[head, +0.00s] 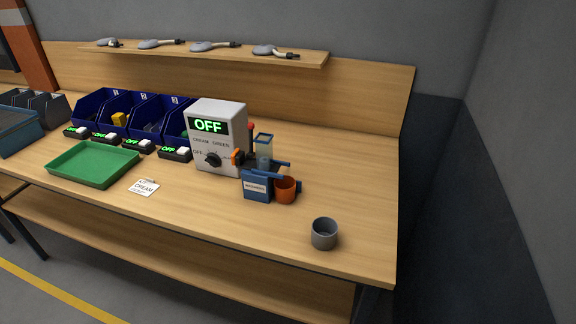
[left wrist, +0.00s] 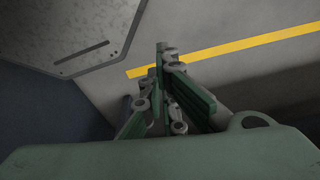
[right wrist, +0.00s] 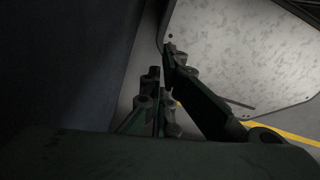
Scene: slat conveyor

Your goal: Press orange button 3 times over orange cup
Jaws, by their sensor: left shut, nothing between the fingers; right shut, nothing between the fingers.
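A white dispenser box (head: 217,140) stands on the wooden bench, with a display reading OFF and a black knob (head: 213,159) on its front. An orange part (head: 237,158), which may be the orange button, sits at its right front edge. Neither gripper shows in the head view. My left gripper (left wrist: 160,50) is shut and empty over the floor in the left wrist view. My right gripper (right wrist: 162,60) is shut and empty over the floor in the right wrist view.
A grey cup (head: 324,233) stands near the bench's front right. Front bench space is mostly clear.

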